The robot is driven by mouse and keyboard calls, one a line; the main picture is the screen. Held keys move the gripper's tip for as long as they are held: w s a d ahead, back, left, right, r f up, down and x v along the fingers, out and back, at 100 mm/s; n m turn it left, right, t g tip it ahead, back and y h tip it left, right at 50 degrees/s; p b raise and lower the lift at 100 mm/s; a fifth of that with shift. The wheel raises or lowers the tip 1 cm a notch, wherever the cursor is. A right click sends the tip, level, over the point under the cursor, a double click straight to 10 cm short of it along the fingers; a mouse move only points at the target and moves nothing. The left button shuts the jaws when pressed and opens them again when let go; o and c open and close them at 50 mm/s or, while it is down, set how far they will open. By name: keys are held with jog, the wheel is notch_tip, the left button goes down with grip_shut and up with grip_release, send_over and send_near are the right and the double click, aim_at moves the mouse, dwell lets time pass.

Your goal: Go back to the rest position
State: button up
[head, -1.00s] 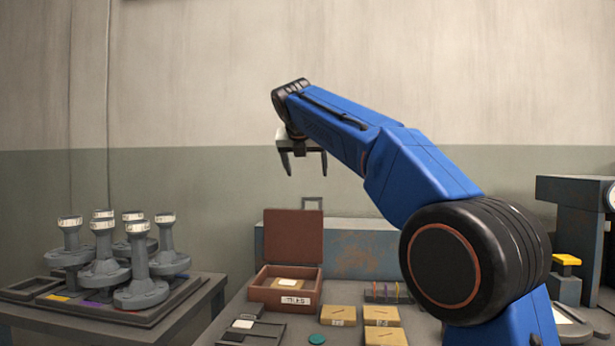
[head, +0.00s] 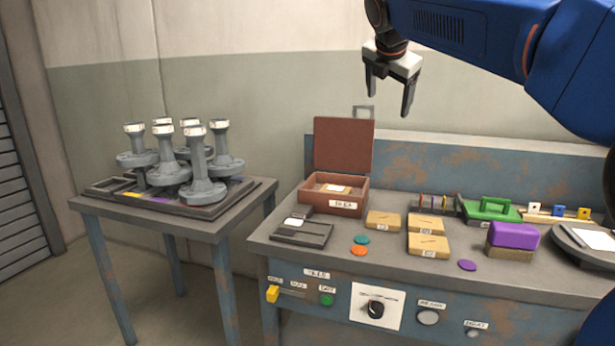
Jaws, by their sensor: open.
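My gripper (head: 389,92) hangs in the air at the top of the head view, above and behind the workbench (head: 270,232). Its two dark fingers point down and stand apart, with nothing between them. My blue arm reaches in from the upper right. An open reddish-brown box (head: 318,200) stands on the bench below and left of the gripper, its lid raised, with a tan block and white card inside.
Several grey shells (head: 198,170) stand on a tray on the left side table (head: 110,208). Wooden blocks (head: 428,243), coloured discs (head: 358,250), a green case (head: 492,209) and a purple-topped block (head: 513,236) lie on the bench. The bench front has knobs and buttons. Air around the gripper is clear.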

jog(key=s+d+f+m+g, duration=0.1)
jog(key=s+d+f+m, duration=0.1)
jog(key=s+f+m, duration=0.6)
jog(key=s+d+f+m+g+y, duration=0.1)
jog(key=s+d+f+m, duration=0.2)
jog(key=s+f+m, duration=0.6)
jog(key=s+d+f+m+g+y, duration=0.1)
jog(key=s+d+f+m, duration=0.2)
jog(key=s+f, duration=2.1)
jog(key=m, duration=0.5)
jog(key=shift+s+m, duration=0.3)
jog(key=shift+s, duration=0.05)
